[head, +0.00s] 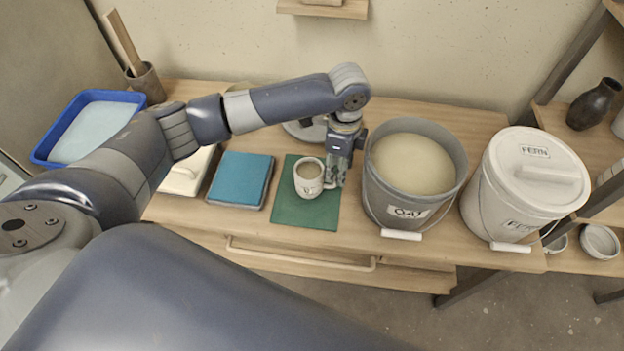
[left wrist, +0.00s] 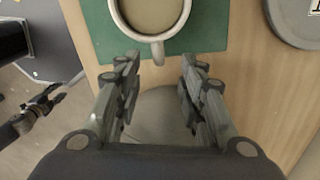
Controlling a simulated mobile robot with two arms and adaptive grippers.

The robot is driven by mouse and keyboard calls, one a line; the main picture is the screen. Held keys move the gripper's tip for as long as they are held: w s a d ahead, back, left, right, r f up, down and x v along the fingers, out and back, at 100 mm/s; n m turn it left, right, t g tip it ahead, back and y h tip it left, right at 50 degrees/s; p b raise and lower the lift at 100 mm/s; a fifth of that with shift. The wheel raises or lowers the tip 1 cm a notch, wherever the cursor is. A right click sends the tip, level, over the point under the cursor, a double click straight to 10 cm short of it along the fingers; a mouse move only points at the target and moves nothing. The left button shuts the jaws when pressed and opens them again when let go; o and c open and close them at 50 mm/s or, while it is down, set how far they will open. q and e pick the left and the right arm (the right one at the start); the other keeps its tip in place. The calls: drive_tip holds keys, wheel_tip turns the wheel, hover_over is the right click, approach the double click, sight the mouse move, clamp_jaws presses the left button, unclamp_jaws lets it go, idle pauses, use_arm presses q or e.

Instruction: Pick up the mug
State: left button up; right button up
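A cream mug (head: 308,178) with a pale tan inside stands upright on a green mat (head: 306,213) on the wooden table. My left gripper (head: 338,178) is just right of the mug, pointing down. In the left wrist view the mug (left wrist: 152,14) is at the top, and its handle (left wrist: 158,48) points toward the gap between the fingers. The left gripper (left wrist: 157,78) is open, with its fingers apart and nothing between them. My right gripper (left wrist: 40,105) shows at the left of the left wrist view; whether it is open is unclear.
A grey bucket (head: 377,205) labelled OAT stands close right of the gripper. A lidded white bucket (head: 490,205) labelled FERN is farther right. Left of the mat are a teal block (head: 240,178) and a blue basin (head: 47,149).

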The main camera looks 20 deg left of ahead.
sight(336, 175)
use_arm(q)
drive_tip(key=f, duration=0.3)
drive_tip(key=shift+s+a+f, duration=0.15)
drive_tip(key=shift+a+f, duration=0.05)
drive_tip(key=shift+f, duration=0.3)
clamp_jaws()
drive_tip(key=shift+r, duration=0.2)
use_arm(e)
drive_tip(key=w, duration=0.2)
drive_tip(key=shift+w+d+r, duration=0.1)
drive_tip(key=shift+w+r, duration=0.05)
drive_tip(key=shift+w, duration=0.2)
use_arm(q)
drive_tip(key=shift+r, duration=0.1)
drive_tip(key=shift+r, duration=1.45)
drive_tip(key=s+d+r, duration=0.1)
drive_tip(key=s+d, duration=0.1)
drive_tip(key=s, duration=1.3)
drive_tip(key=shift+s+d+r, duration=0.25)
drive_tip(key=shift+d+r, duration=0.05)
use_arm(e)
drive_tip(key=shift+s, duration=0.15)
